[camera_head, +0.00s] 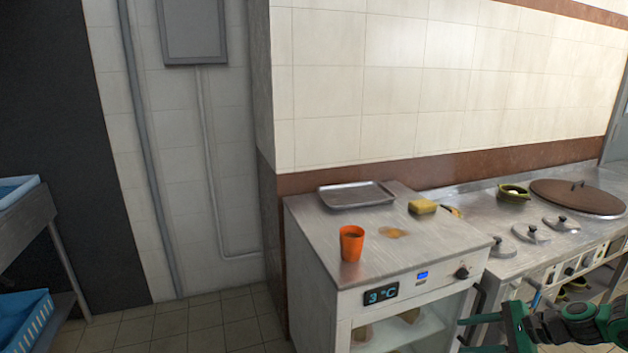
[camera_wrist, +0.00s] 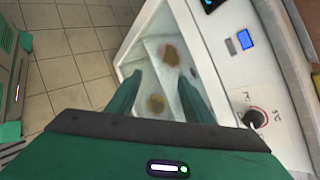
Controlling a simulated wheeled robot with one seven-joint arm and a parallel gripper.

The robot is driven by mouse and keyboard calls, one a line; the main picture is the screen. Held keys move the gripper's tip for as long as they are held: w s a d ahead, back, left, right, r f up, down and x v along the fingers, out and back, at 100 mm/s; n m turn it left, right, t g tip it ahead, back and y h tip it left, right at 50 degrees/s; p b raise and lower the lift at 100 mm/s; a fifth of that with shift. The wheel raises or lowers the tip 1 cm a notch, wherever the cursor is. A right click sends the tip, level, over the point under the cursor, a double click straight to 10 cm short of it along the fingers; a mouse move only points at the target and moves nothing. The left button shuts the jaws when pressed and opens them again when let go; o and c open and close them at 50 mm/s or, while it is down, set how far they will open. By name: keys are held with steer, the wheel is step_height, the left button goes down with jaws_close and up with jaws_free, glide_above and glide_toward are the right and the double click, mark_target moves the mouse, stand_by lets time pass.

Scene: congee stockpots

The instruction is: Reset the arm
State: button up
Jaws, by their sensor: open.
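My gripper (camera_head: 488,334) is at the lower right of the head view, in front of the fridge cabinet. Its green fingers point left, stand apart and hold nothing. In the wrist view my gripper (camera_wrist: 155,92) shows two spread green fingers with the cabinet's open or glassed front between them. I cannot tell how far the fingertips are from the cabinet. The steel-topped fridge cabinet (camera_head: 325,235) shows "3 °C" on its display. Its knob (camera_wrist: 254,117) is right of the fingers in the wrist view.
On the cabinet top are an orange cup (camera_head: 351,243), a metal tray (camera_head: 356,195), a yellow sponge (camera_head: 422,206) and a brown stain. A counter with several small lids, a green bowl (camera_head: 513,193) and a large brown lid (camera_head: 578,198) is at right. Blue crates (camera_head: 25,325) are at left. Tiled floor is clear between.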

steer(key=s+r+n+g+h, duration=0.3)
steer(key=s+r+n, duration=0.3)
steer(key=s+r, duration=0.4)
steer(key=s+r+n+g+h, duration=0.3)
steer(key=s+r+n+h, duration=0.2)
steer(key=s+r, duration=0.6)
steer(key=s+n, duration=0.1)
steer(key=s, duration=0.6)
steer(key=shift+s+d+r, duration=0.15)
steer(key=shift+s+r, duration=0.05)
steer(key=shift+s, duration=0.05)
steer(key=shift+w, duration=0.1)
steer(key=shift+w+f, duration=0.25)
steer(key=shift+w, duration=0.25)
